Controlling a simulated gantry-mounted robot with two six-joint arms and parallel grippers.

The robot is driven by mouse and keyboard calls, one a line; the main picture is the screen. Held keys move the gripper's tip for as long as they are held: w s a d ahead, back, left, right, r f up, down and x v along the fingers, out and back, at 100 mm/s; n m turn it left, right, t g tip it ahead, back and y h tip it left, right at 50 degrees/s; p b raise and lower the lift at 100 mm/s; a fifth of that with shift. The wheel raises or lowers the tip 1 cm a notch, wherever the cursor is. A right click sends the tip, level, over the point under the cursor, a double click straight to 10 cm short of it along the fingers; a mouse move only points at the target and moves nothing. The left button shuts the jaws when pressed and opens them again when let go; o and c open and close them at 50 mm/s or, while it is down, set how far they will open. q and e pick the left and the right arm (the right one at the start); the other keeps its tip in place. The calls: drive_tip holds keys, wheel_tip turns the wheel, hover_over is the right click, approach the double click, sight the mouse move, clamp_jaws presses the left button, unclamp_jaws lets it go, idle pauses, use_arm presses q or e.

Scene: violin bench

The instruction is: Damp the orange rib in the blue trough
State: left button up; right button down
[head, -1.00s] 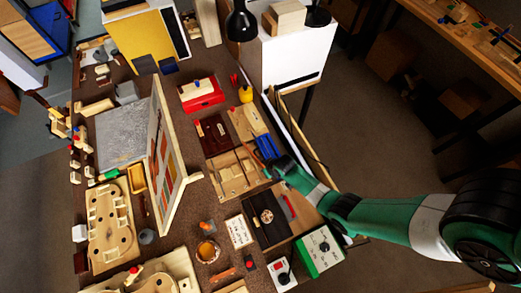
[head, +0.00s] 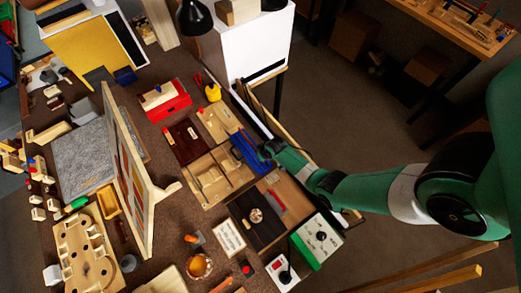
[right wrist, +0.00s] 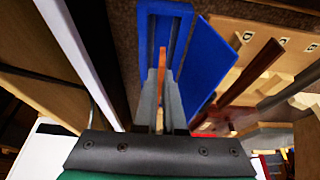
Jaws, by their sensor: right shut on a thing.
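The blue trough (head: 243,152) lies at the right side of the bench, and its open end shows at the top of the right wrist view (right wrist: 183,32). A flat blue panel (right wrist: 207,68) is tilted beside it. My right gripper (right wrist: 161,78) is shut on the orange rib (right wrist: 162,57), a narrow strip between the fingertips. The fingers point down over the trough; I cannot tell how deep the rib sits. In the head view, my right gripper (head: 264,152) is at the trough's right side and hides part of it. My left gripper is in no view.
A wooden tray (head: 202,160) with pale pieces lies left of the trough. A dark tray (head: 257,228) and a green control box (head: 318,240) stand in front. A propped panel (head: 125,165) divides the bench.

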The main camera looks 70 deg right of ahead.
sight(262, 164)
wheel_tip(262, 164, down, 5)
drive_tip(key=b, duration=0.4)
drive_tip(key=shift+f, duration=0.2)
drive_tip(key=shift+s+f, duration=0.1)
drive_tip(key=shift+s, duration=0.1)
drive_tip(key=c, duration=1.1)
unclamp_jaws()
drive_tip(key=shift+a, duration=0.1)
drive_tip(key=shift+o, duration=0.8)
drive_tip(key=shift+r+p, duration=0.35)
drive_tip(key=shift+r, duration=0.05)
drive_tip(key=p+v, duration=1)
drive_tip(key=v, duration=0.1)
drive_tip(key=shift+r, duration=0.2)
drive_tip(key=shift+w, duration=0.15)
